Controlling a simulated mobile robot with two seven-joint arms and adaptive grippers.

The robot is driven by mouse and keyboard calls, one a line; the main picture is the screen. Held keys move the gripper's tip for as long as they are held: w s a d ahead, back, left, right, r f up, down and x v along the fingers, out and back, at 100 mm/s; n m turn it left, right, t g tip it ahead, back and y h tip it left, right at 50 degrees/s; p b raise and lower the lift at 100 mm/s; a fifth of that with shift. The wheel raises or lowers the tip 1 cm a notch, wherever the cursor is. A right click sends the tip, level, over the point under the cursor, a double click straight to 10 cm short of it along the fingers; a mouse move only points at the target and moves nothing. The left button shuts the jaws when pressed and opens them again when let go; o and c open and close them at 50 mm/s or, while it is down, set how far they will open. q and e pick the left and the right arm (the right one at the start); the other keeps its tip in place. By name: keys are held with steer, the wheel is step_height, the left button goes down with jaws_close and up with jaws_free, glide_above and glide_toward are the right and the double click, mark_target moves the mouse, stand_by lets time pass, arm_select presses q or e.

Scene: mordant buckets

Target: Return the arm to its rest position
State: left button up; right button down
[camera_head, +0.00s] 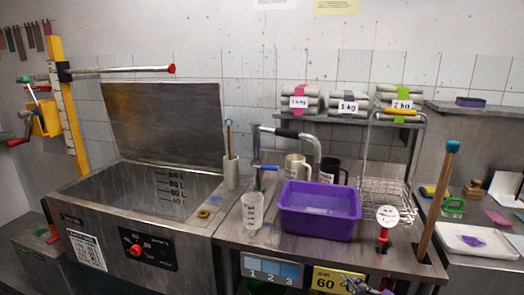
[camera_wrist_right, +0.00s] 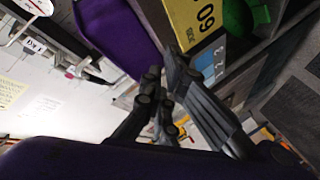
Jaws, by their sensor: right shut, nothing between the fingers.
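My right gripper (camera_head: 354,283) shows at the bottom edge of the head view, in front of the counter and beside the yellow "60" sign (camera_head: 328,281). Its dark fingers (camera_wrist_right: 166,88) are shut with nothing between them in the right wrist view. The purple tub (camera_head: 318,211) stands on the counter above and behind the gripper, apart from it. It also shows in the wrist view (camera_wrist_right: 118,38). Most of my right arm is out of the head view. My left gripper is not in view.
A steel tank (camera_head: 125,215) with an open lid (camera_head: 165,123) stands at left. A clear measuring cup (camera_head: 252,211), a wire basket (camera_head: 385,194) and a wooden stick (camera_head: 437,205) stand on or by the counter. A white tray (camera_head: 478,251) lies at right.

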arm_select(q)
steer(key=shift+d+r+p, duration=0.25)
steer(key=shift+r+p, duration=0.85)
arm_select(e)
steer(key=s+a+f+m+g+h, duration=0.1)
steer(key=s+f+m+g, duration=0.1)
steer(key=s+f, duration=0.5)
steer(key=s+a+f+m+g+h, duration=0.1)
steer(key=s+f+m, duration=0.4)
steer(key=s, duration=1.3)
steer(key=s+a+f+m+g+h, duration=0.1)
steer(key=s+a+f+m+g, duration=0.2)
steer(key=s+f, duration=0.8)
steer(key=shift+s+m+h, duration=0.3)
steer(key=shift+s+m, duration=0.3)
steer(key=shift+s, duration=0.55)
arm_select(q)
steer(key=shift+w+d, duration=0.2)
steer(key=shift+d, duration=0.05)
arm_select(e)
steer(key=shift+f, duration=0.1)
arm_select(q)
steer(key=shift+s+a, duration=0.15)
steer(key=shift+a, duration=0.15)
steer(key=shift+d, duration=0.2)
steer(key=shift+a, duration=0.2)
